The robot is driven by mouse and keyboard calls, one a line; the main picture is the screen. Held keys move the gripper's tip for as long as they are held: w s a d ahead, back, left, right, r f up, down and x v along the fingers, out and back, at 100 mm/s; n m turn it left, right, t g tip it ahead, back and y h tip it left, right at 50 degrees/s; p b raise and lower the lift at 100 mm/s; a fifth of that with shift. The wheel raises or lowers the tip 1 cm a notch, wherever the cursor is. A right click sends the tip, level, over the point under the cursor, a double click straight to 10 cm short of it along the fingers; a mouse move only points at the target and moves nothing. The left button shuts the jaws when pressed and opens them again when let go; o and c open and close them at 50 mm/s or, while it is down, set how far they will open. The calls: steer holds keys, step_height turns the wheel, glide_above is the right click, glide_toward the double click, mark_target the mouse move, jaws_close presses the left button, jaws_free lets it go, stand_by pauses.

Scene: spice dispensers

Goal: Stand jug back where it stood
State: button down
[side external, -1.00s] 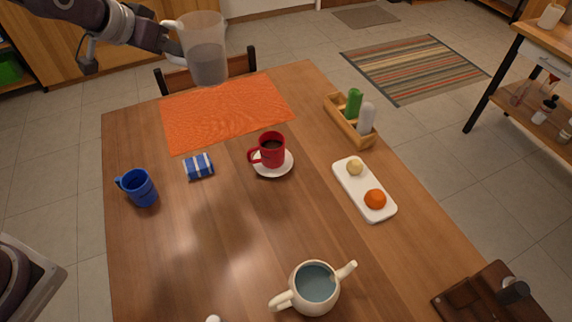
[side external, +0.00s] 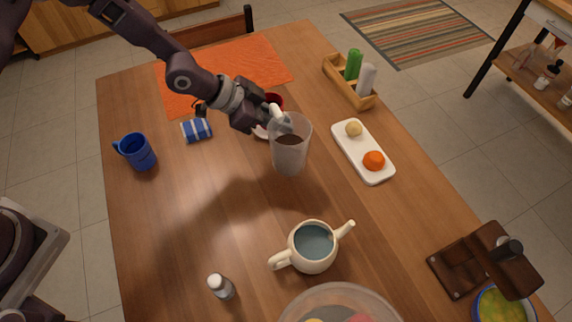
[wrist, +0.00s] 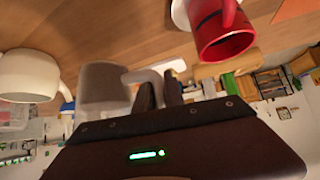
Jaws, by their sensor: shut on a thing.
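The translucent grey jug (side external: 291,158) is upright near the middle of the table, with a dark patch showing in or through it. My gripper (side external: 277,116) is shut on its pale handle, at the jug's upper left. I cannot tell whether the jug's base touches the table. In the wrist view, the jug (wrist: 102,88) appears upside down beside my gripper (wrist: 160,93), its handle running to the fingers. The red mug (side external: 274,100) on its saucer (side external: 260,132) is just behind, mostly hidden by my gripper and the jug. It also shows in the wrist view (wrist: 225,40).
A blue mug (side external: 138,152), striped block (side external: 196,129) and shaker (side external: 221,287) are leftward. Bare wood lies front-left.

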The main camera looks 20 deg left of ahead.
step_height(320, 180, down, 8)
steer(key=shift+r, duration=0.15)
steer(key=c, duration=1.4)
jaws_free()
steer(key=v, duration=1.2)
